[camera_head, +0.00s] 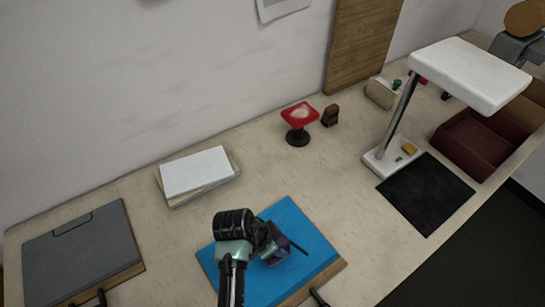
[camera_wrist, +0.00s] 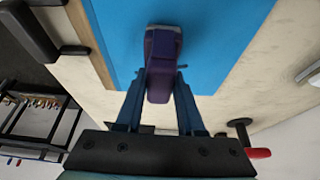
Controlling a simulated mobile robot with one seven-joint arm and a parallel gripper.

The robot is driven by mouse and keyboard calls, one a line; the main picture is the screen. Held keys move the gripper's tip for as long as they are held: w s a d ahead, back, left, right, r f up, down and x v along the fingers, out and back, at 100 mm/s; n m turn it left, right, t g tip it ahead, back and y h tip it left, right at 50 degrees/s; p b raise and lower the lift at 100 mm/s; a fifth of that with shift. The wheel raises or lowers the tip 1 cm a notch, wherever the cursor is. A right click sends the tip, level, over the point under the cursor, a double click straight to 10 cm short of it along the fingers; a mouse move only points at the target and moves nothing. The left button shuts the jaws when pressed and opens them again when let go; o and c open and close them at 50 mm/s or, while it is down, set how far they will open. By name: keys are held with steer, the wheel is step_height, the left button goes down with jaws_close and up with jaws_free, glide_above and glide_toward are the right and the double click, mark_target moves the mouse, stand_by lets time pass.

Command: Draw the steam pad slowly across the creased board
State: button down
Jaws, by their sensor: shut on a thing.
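The steam pad appears to be the purple block with a pale grey edge (camera_wrist: 162,68) between my fingers in the wrist view. My gripper (camera_head: 279,246) is shut on it, and the pad's purple side (camera_head: 278,259) shows partly in the head view. The creased board appears to be the flat blue sheet (camera_head: 298,226) on a wooden base. The pad is over the blue sheet, which also fills the upper middle of the wrist view (camera_wrist: 225,40). I cannot tell whether the pad touches it. My arm hides part of the sheet, and no crease is clear.
A grey board (camera_head: 75,255) lies at the left and a white stack (camera_head: 195,172) behind. A red-topped stand (camera_head: 300,115) stands near the wall. A white lamp (camera_head: 468,72) overhangs a black mat (camera_head: 427,198) at right. Table between the blue sheet and mat is clear.

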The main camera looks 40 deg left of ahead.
steer(key=shift+w+d+b, duration=0.15)
steer(key=shift+w+d, duration=0.1)
steer(key=shift+w, duration=0.4)
steer(key=shift+w+d+b, duration=0.15)
steer(key=shift+w+d, duration=0.05)
steer(key=shift+w, duration=0.45)
steer(key=shift+w+d+b, duration=0.2)
steer(key=shift+w+d, duration=0.05)
steer(key=shift+w, duration=0.4)
steer(key=shift+w+d+b, duration=0.2)
steer(key=shift+w+b, duration=0.05)
steer(key=shift+w, duration=0.45)
steer(key=shift+w+d+b, duration=0.2)
steer(key=shift+w+d, duration=0.05)
steer(key=shift+w, duration=0.4)
step_height(320, 180, up, 8)
steer(key=p, duration=0.7)
steer(key=shift+s, duration=0.1)
stand_by(0.4)
